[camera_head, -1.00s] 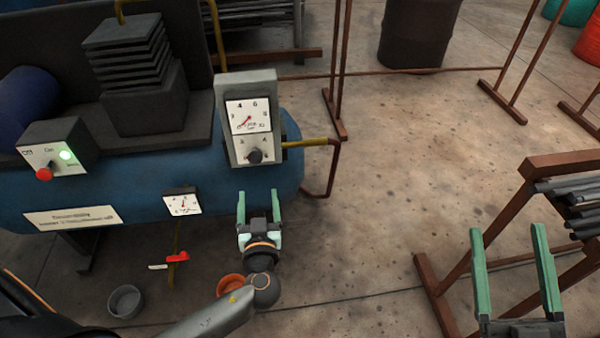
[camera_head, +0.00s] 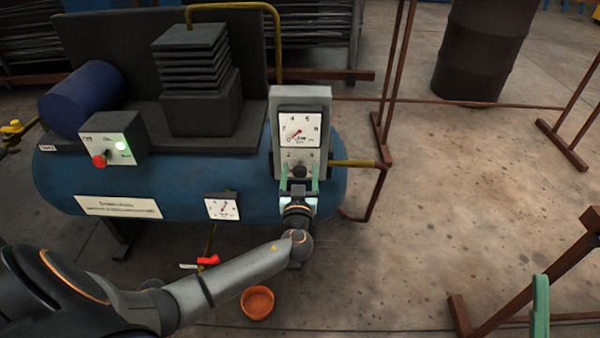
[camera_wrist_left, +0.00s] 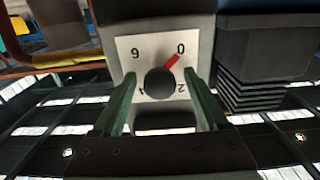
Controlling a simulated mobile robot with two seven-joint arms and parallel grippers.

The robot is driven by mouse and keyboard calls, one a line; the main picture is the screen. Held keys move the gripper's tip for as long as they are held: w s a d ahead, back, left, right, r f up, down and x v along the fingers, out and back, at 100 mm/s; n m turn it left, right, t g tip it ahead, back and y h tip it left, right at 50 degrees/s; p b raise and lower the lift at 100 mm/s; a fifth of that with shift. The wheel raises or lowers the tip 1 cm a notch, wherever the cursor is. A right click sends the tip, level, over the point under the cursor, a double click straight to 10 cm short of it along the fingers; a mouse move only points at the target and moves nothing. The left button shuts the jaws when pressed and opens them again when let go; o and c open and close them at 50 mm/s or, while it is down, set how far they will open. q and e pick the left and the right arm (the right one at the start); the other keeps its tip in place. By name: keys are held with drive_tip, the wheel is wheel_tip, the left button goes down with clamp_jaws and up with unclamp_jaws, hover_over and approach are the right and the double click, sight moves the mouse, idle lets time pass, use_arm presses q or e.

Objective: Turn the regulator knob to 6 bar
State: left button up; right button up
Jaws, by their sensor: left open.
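The regulator knob (camera_head: 300,171) is a dark round knob low on the grey panel (camera_head: 328,97). In the left wrist view the knob (camera_wrist_left: 160,84) sits on a white dial plate (camera_wrist_left: 125,48) marked 0, 2, 6 and a partly hidden 4. Its red pointer is at the 0. My left gripper (camera_head: 300,178) is open, its green fingers on either side of the knob, with no clear contact visible. The gauge (camera_head: 300,129) above has a red needle toward the lower left. Of my right gripper, one green finger (camera_head: 540,308) shows at the lower right edge.
The panel stands on a blue tank (camera_head: 180,180) with a red-button switch box (camera_head: 115,148) and a smaller gauge (camera_head: 221,207). A yellow pipe (camera_head: 352,163) leaves the panel's right side. An orange bowl (camera_head: 257,303) lies on the floor. Floor right of the tank is open.

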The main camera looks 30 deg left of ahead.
use_arm(q)
clamp_jaws()
idle(0.7)
